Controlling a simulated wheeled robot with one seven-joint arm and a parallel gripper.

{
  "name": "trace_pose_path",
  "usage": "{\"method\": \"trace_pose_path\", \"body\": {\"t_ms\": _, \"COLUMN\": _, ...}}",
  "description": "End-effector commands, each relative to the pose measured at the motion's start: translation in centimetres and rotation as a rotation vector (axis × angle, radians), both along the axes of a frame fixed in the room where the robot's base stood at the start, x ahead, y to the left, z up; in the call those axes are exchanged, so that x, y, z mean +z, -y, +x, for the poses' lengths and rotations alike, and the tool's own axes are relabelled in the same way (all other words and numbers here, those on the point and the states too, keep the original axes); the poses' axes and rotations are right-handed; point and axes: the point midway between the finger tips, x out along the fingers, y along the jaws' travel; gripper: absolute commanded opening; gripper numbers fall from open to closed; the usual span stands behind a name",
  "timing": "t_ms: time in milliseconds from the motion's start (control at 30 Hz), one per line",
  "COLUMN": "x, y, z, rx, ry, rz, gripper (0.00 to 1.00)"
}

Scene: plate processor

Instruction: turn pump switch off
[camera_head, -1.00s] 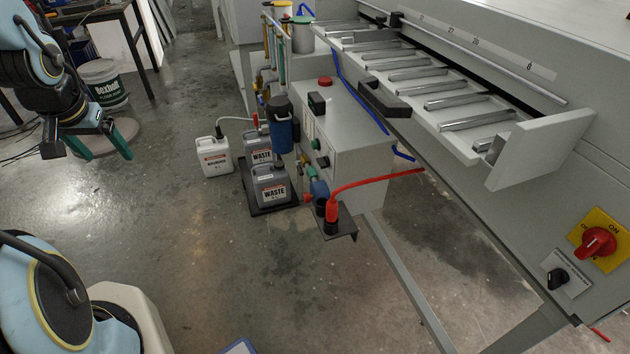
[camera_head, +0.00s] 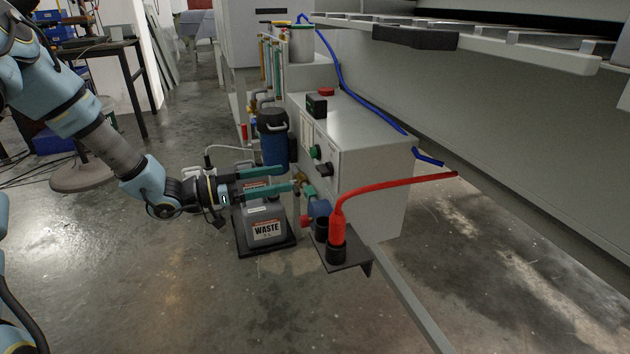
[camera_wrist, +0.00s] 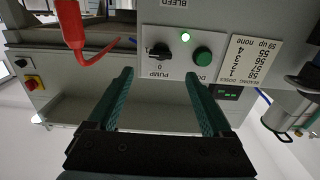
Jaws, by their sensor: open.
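In the head view the switch (camera_head: 325,169) is on the grey box's face. My gripper (camera_head: 287,178) is open and empty, pointing at that face from the left. In the wrist view the knob lies ahead, between the spread fingertips (camera_wrist: 159,73), apart from them.
A red hose (camera_head: 390,185) curves from a black bracket (camera_head: 345,262) in front of the box. A waste canister (camera_head: 266,228) and a blue filter housing (camera_head: 273,150) stand near my gripper. A white tray edge (camera_head: 500,48) overhangs at the upper right. Floor is clear at front left.

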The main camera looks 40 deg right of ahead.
Motion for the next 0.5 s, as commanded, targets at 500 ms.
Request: {"method": "trace_pose_path", "body": {"t_ms": 500, "x": 0.0, "y": 7.9, "z": -3.1, "rx": 0.002, "ry": 0.001, "rz": 0.003, "gripper": 0.84}}
